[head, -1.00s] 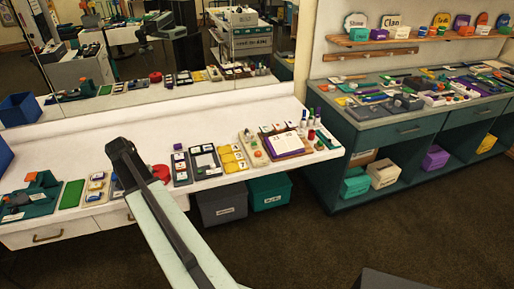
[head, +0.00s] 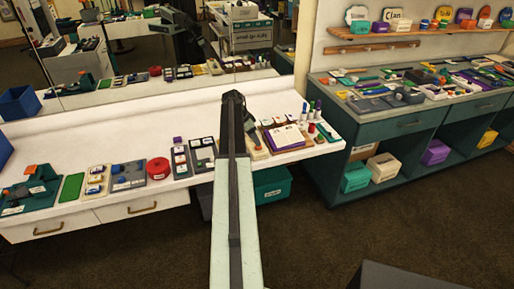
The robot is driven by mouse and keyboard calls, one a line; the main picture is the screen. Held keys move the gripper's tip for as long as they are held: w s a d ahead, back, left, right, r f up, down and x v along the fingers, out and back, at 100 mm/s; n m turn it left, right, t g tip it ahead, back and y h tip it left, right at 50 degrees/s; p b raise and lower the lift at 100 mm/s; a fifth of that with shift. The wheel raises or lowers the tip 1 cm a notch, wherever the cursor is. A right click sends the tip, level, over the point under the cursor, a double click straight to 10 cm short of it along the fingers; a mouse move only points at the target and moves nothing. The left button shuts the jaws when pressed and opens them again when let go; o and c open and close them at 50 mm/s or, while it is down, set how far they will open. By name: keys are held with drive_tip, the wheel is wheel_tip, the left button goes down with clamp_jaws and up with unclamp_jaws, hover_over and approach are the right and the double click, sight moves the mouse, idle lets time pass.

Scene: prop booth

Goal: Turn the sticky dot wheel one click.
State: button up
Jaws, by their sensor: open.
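A flat red round thing (head: 158,168) lies near the front of the white counter (head: 110,150), left of my arm. It may be the sticky dot wheel; no dots or marks on it can be made out. My arm rises from the bottom middle and bends over the counter. My gripper (head: 253,143) is at the dark end, just right of the upper arm, over the small items there. It is open, small and partly hidden, and nothing shows in it. It is well to the right of the red round thing and apart from it.
A grey tray with a blue part (head: 128,175), a green mat (head: 72,187) and a teal tray (head: 30,192) lie to the left. A purple-edged pad (head: 285,137) lies to the right. A mirror backs the counter. A teal workbench (head: 400,128) stands at right. The counter's rear strip is clear.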

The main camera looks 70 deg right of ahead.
drive_tip(key=b+x, duration=0.2)
drive_tip(key=x, duration=0.2)
drive_tip(key=shift+f+b, duration=0.2)
drive_tip(key=shift+b, duration=0.15)
drive_tip(key=shift+r, duration=0.15)
drive_tip(key=shift+c, duration=0.3)
